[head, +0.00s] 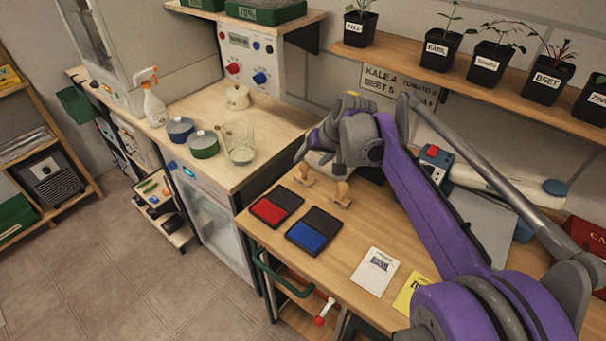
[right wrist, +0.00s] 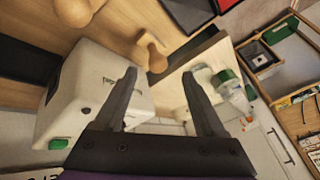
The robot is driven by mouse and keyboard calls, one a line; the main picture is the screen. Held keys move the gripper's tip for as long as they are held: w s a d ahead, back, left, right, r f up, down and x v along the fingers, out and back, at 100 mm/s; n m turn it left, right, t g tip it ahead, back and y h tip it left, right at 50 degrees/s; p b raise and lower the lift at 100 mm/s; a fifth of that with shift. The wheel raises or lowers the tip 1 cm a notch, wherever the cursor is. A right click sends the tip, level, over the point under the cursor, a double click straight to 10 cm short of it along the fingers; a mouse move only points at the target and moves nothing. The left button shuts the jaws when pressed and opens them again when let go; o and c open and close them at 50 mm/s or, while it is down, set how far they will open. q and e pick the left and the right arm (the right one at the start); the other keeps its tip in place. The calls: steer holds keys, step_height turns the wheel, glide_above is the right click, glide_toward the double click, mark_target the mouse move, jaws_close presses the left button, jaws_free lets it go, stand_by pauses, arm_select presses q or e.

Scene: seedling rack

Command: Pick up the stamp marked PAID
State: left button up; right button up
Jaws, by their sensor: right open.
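Two wooden-handled stamps stand on the wooden bench in the head view, one (head: 305,175) behind the ink pads and one (head: 342,193) to its right. I cannot read a marking on either, so I cannot tell which says PAID. My right gripper (head: 315,143) is above and behind them, partly hidden by its own wrist. In the right wrist view my right gripper (right wrist: 159,74) has its fingers wide apart. One wooden stamp (right wrist: 152,55) shows just beyond the fingertips, and another (right wrist: 72,10) is at the upper left. Neither is held.
A red ink pad (head: 270,208) and a blue ink pad (head: 308,234) lie open in front of the stamps. A white card (head: 375,270) and a yellow packet (head: 410,292) lie to the right. A white boxy device (right wrist: 85,95) stands close beside the gripper. Potted seedlings line the shelf above.

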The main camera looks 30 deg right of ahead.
mark_target(306, 165)
steer(key=x, duration=0.7)
steer(key=shift+w+d+f, duration=0.2)
jaws_close()
